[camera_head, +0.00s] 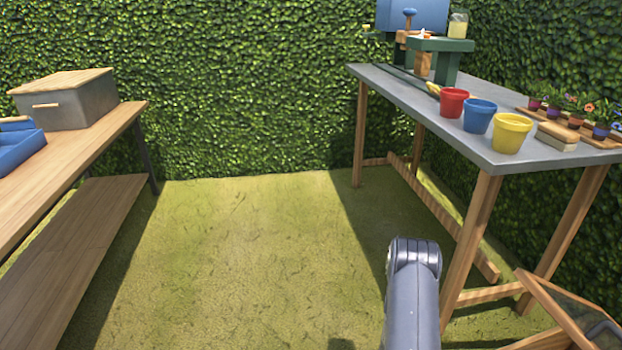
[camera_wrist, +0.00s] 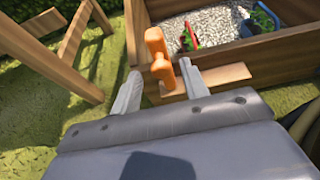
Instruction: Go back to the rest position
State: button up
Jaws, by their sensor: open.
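My gripper (camera_wrist: 161,79) is open in the wrist view, with its two grey fingers apart. An orange object (camera_wrist: 154,42), like a handle, shows beyond and between the fingertips, near a wooden box. I cannot tell whether a finger touches it. In the head view my grey arm rises at the bottom centre-right, and the gripper itself is not visible there.
A wooden box (camera_wrist: 285,45) with gravel, a red item and a green plant lies just beyond the gripper. The grey-topped table (camera_head: 400,85) holds pots and flowers at right. A wooden bench (camera_head: 95,135) stands left. Grass between them is clear.

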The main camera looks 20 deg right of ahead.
jog(key=s+p+v, duration=0.1)
jog(key=p+v, duration=0.1)
jog(key=v, duration=0.4)
jog(key=b+x, duration=0.1)
jog(key=x, duration=0.2)
jog(key=b+x, duration=0.1)
jog(key=x, duration=0.3)
jog(key=b+x, duration=0.2)
jog(key=x, duration=0.1)
jog(key=shift+w+d+f, duration=0.2)
jog(key=shift+w, duration=0.15)
jog(key=shift+s+m+t, duration=0.4)
jog(key=shift+s+m, duration=0.2)
jog(key=shift+a, duration=0.1)
